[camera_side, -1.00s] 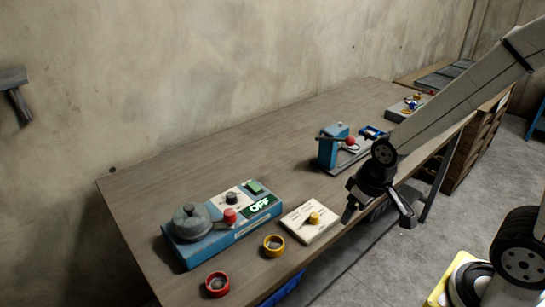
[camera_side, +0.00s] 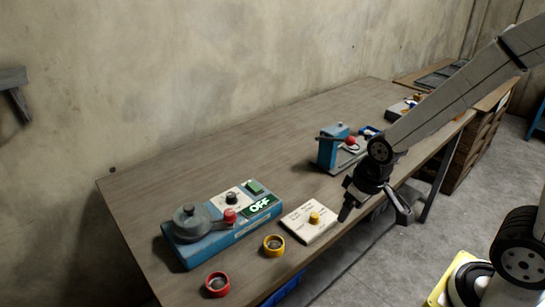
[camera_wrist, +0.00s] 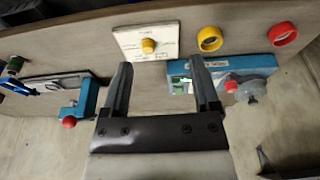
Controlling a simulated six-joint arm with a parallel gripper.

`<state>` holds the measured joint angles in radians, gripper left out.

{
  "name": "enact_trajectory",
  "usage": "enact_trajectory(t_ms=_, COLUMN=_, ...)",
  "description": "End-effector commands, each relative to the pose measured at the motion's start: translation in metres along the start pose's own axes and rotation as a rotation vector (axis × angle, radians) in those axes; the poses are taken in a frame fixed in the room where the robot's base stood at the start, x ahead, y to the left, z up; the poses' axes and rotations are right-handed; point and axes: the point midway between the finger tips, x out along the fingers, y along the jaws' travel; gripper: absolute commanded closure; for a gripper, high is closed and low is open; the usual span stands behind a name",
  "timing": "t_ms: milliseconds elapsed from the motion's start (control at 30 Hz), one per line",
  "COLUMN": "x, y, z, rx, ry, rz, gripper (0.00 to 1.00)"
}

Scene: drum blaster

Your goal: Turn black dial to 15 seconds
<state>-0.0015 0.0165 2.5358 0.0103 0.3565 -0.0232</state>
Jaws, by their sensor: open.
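The black dial (camera_side: 232,198) sits on a white panel on top of the blue drum blaster box (camera_side: 228,232), beside a red knob (camera_side: 230,216) and a lit green OFF display (camera_side: 260,205). I cannot read the dial's setting. My gripper (camera_side: 375,214) is open and empty, fingers down, near the table's front edge, to the right of the box and apart from it. In the wrist view my gripper (camera_wrist: 159,66) has its fingers spread. The blue box (camera_wrist: 180,69) is partly behind the right finger there, and I cannot make out the black dial.
A white plate with a yellow knob (camera_side: 314,218) lies between the box and my gripper. A yellow ring (camera_side: 273,245) and a red ring (camera_side: 217,284) lie at the front edge. A blue device (camera_side: 333,146) stands behind my gripper. The table's back left is clear.

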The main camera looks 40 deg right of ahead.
Motion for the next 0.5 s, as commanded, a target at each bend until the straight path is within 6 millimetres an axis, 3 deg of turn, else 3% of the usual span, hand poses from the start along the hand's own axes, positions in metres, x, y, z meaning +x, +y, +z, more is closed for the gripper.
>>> enact_trajectory(t_ms=167, x=0.004, y=-0.004, z=-0.028, rx=-0.056, ry=0.003, rz=-0.015, gripper=0.22)
enact_trajectory(t_ms=500, x=0.024, y=-0.022, z=-0.117, rx=-0.263, ry=0.022, rz=-0.077, gripper=0.22)
